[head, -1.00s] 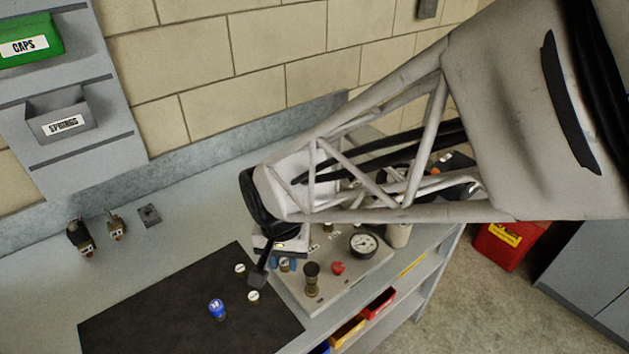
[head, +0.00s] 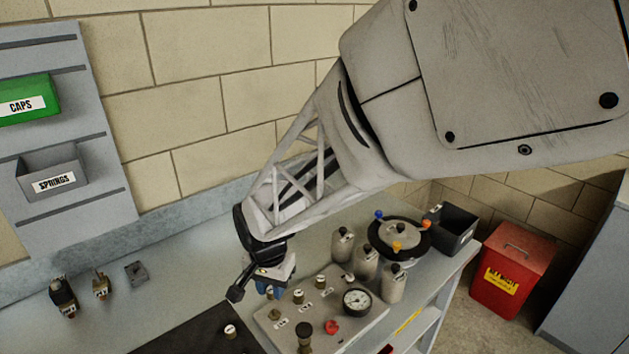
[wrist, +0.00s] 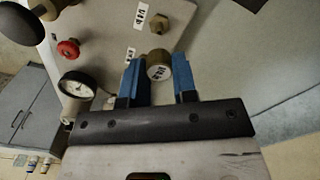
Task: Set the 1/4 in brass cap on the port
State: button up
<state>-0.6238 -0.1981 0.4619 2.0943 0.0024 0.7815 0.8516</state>
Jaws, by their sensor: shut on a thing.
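My gripper (wrist: 158,80) has blue fingers and is shut on a small brass cap (wrist: 160,72) with a pale, marked top. The marking is too small to read surely. In the head view my gripper (head: 270,290) hangs at the left end of the pale fitting panel (head: 345,335), and its cap is hidden there. A brass port (head: 274,314) stands on the panel just below the fingers. In the wrist view a brass hex fitting (wrist: 158,22) beside a label stands beyond the cap. I cannot tell whether the held cap touches a port.
Pale-topped brass fittings (head: 298,296), a gauge (head: 355,301), a red knob (head: 332,327) and a dark-topped brass fitting (head: 304,335) stand on the panel. Grey cylinders (head: 393,284) stand behind. Another brass cap (head: 230,331) lies on the black mat (head: 190,340).

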aim_at(274, 309)
jog(key=shift+f, duration=0.1)
jog(key=shift+f, duration=1.9)
jog(key=shift+f, duration=1.05)
dwell(0.5)
jog(key=o, duration=1.4)
jog(key=shift+c, duration=0.2)
jog(key=shift+r, duration=0.15)
jog(key=shift+r, duration=3.35)
jog(key=shift+d, duration=0.1)
